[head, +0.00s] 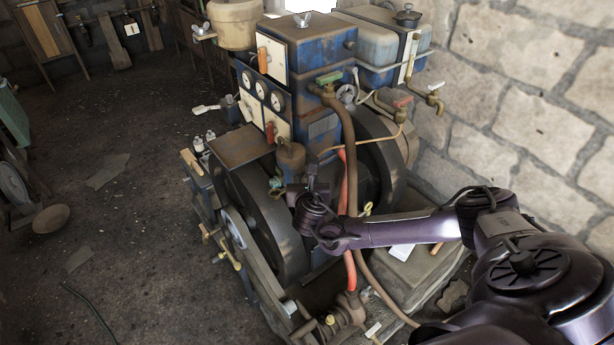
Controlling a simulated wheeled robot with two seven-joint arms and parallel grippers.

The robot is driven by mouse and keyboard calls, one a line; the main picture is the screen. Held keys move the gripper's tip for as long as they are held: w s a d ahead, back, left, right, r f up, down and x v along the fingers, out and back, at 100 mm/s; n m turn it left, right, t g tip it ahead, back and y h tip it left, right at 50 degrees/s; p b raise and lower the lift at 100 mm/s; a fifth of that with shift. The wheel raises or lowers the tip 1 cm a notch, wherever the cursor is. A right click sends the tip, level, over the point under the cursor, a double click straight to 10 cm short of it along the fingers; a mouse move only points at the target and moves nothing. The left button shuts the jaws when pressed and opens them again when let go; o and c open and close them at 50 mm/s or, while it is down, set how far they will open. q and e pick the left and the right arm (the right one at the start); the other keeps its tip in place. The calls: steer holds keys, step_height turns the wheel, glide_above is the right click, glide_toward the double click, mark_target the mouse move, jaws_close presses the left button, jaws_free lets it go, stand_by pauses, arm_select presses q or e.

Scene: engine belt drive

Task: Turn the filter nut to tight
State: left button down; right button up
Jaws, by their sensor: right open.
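A small brown filter bowl (291,156) hangs on the front of the blue engine, below the gauges. A pale nut (275,184), which looks like the filter nut, shows just below the bowl; its exact setting is too small to tell. My right gripper (301,184) is open, just right of this nut and below the bowl. Its dark fingers blend into the dark flywheel behind, and I cannot tell whether they touch the nut. My left gripper is not in view.
A large dark flywheel (262,215) stands behind and left of the gripper. A brown hose (349,150) and a red hose (349,270) run down close to its right. A stone wall (530,90) bounds the right side. The floor at left (130,220) is mostly clear.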

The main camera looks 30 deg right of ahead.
steer(key=shift+x, duration=1.4)
jaws_close()
